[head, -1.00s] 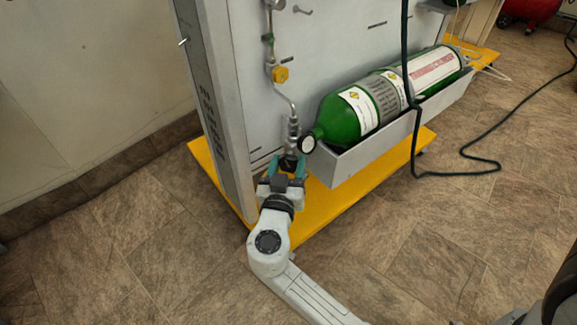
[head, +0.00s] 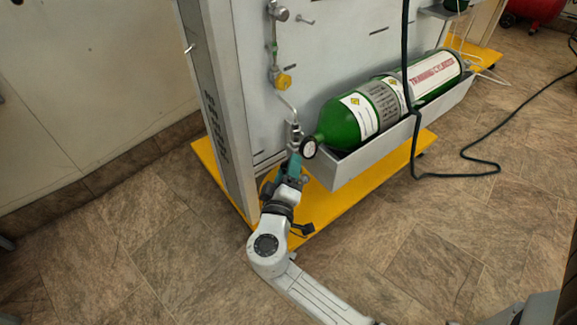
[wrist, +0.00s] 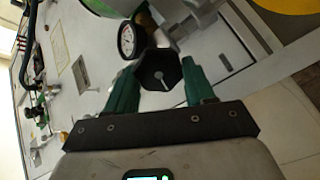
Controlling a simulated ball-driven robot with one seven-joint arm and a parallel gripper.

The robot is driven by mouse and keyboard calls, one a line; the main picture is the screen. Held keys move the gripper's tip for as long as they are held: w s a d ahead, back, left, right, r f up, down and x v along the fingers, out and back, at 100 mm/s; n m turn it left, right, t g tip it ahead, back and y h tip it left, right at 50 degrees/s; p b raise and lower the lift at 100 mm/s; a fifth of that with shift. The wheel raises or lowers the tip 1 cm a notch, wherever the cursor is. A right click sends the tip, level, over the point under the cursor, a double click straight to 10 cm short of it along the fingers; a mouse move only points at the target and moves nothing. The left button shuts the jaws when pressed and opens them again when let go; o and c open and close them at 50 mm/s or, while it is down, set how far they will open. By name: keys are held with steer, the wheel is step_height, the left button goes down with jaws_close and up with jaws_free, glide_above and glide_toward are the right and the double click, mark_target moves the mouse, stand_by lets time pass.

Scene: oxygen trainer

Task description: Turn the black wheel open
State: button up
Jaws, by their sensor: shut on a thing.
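The black wheel (wrist: 160,76) is a lobed knob with a pale slot mark on its face. In the wrist view it sits between the two green fingers of my gripper (wrist: 158,90), which is shut on it. In the head view my gripper (head: 288,168) is at the lower end of the metal fitting (head: 295,135), left of the green cylinder (head: 362,112), and hides the wheel. A round white-faced gauge (head: 309,148) sits beside the fitting; it also shows in the wrist view (wrist: 127,40), just beyond the wheel.
The cylinder lies in a grey tray (head: 365,158) on the panel (head: 340,50). A grey post (head: 218,100) stands close at left. A yellow base plate (head: 325,205) lies below. A dark green hose (head: 407,60) hangs in front of the tray and trails onto the floor.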

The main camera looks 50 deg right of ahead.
steer(key=shift+s+f+n+p, duration=0.15)
steer(key=shift+n+p, duration=2)
steer(key=shift+n, duration=1.3)
steer(key=shift+w+f+n+p, duration=0.1)
steer(key=shift+f+n+p, duration=0.1)
steer(key=shift+n+p, duration=2.6)
steer(key=shift+s+f+n+p, duration=0.15)
steer(key=shift+n+p, duration=1.3)
steer(key=shift+n, duration=2.7)
steer(key=shift+f, duration=0.1)
steer(key=o, duration=1)
steer(key=shift+o, duration=0.2)
steer(key=p+v, duration=0.1)
steer(key=v, duration=0.9)
steer(key=shift+s+a, duration=0.2)
steer(key=shift+a, duration=0.15)
